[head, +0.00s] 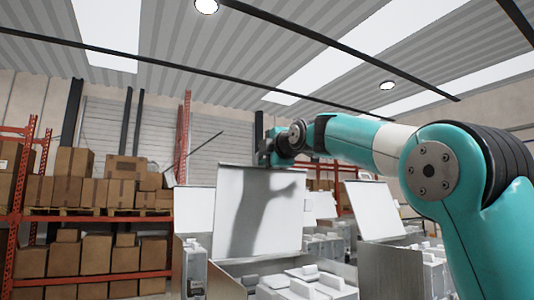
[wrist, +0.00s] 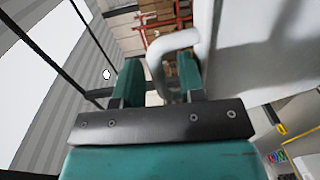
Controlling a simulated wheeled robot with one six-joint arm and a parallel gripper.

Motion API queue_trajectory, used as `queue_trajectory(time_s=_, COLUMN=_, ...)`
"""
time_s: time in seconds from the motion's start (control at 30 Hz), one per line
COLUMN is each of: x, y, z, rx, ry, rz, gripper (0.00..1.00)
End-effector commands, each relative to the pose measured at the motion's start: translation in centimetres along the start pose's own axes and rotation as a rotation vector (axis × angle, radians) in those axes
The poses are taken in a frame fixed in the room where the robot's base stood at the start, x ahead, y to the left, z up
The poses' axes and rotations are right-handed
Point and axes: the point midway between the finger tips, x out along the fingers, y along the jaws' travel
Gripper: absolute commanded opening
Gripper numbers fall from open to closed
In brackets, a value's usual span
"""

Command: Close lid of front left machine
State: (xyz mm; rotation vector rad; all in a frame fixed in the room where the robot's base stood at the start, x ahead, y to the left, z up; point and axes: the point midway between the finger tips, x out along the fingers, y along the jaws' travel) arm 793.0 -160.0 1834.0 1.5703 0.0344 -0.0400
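A raised white lid (head: 235,215) stands nearly upright on the nearest machine (head: 230,270), in the middle of the head view, with my arm's shadow on it. My gripper (head: 268,155) is at the lid's top edge. In the wrist view my gripper (wrist: 160,80) has its two teal fingers apart. A white curved handle (wrist: 178,42) on the lid (wrist: 235,45) reaches in between the fingers. Gaps show beside the handle, so the fingers do not look clamped on it. The far side of the handle is partly hidden by the gripper.
Other machines with raised white lids stand at the left (head: 194,210) and the right (head: 373,210). White containers (head: 305,280) sit inside the nearest machine. Shelves with cardboard boxes (head: 75,190) are behind at the left.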

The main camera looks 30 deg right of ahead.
Motion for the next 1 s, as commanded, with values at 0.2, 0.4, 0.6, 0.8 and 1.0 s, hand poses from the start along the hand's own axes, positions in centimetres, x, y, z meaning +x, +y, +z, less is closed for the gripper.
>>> queue_trajectory(time_s=0.2, x=0.0, y=0.0, z=0.0, rx=0.0, ry=0.0, rz=0.0, gripper=0.0)
queue_trajectory(time_s=0.4, x=-0.1, y=-0.1, z=0.0, rx=0.0, ry=0.0, rz=0.002, gripper=0.0)
queue_trajectory(time_s=0.6, x=-0.9, y=-0.7, z=0.0, rx=0.0, ry=-0.001, rz=0.032, gripper=0.0)
queue_trajectory(time_s=0.8, x=-2.9, y=-1.8, z=0.0, rx=0.0, ry=-0.001, rz=0.107, gripper=0.0)
queue_trajectory(time_s=1.0, x=-5.8, y=-3.3, z=0.0, rx=-0.002, ry=-0.001, rz=0.221, gripper=0.0)
